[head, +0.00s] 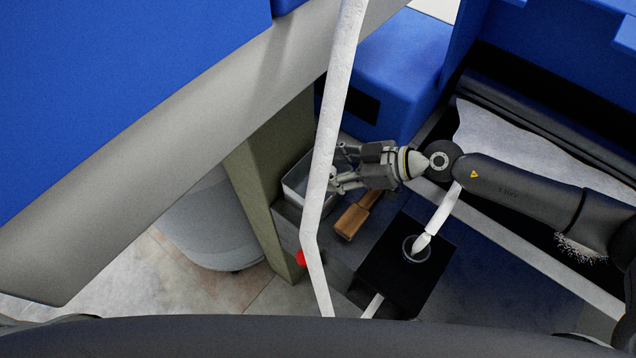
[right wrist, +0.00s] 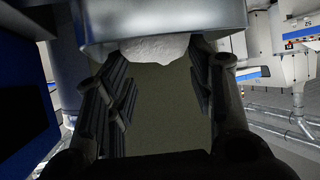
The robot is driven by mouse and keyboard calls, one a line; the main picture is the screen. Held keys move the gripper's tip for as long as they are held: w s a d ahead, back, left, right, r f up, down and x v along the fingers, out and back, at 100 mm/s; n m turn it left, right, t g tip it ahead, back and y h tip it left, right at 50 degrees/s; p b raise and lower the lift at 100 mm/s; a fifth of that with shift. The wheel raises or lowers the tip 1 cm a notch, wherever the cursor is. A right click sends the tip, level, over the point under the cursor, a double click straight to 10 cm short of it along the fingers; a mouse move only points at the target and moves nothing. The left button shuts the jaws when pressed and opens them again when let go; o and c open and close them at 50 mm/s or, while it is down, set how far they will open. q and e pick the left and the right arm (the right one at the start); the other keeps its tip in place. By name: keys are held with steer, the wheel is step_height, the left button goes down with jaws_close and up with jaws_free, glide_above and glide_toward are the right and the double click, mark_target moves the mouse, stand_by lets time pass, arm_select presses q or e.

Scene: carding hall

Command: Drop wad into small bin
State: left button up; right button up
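A small grey metal bin (head: 294,190) stands left of my right gripper in the head view, partly hidden by a white pipe. My right gripper (head: 342,168) is at the bin's right side, its fingers apart. In the right wrist view the bin's curved wall (right wrist: 165,15) fills the top. A whitish wad (right wrist: 155,49) shows at the bin's rim, between the tips of the spread fingers (right wrist: 155,62). Part of the wad is hidden at the rim, and finger contact is unclear. The head view does not show the wad. My left gripper is out of view.
A white pipe (head: 330,150) crosses in front of the bin. A wooden-handled brush (head: 352,219) lies beside my right gripper. A black plate (head: 400,275) with a ring, a red knob (head: 301,258) and an olive post (head: 258,180) are close by.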

steer(key=shift+o, duration=1.4)
steer(key=v, duration=1.2)
steer(key=shift+s+f, duration=0.1)
steer(key=shift+f, duration=0.05)
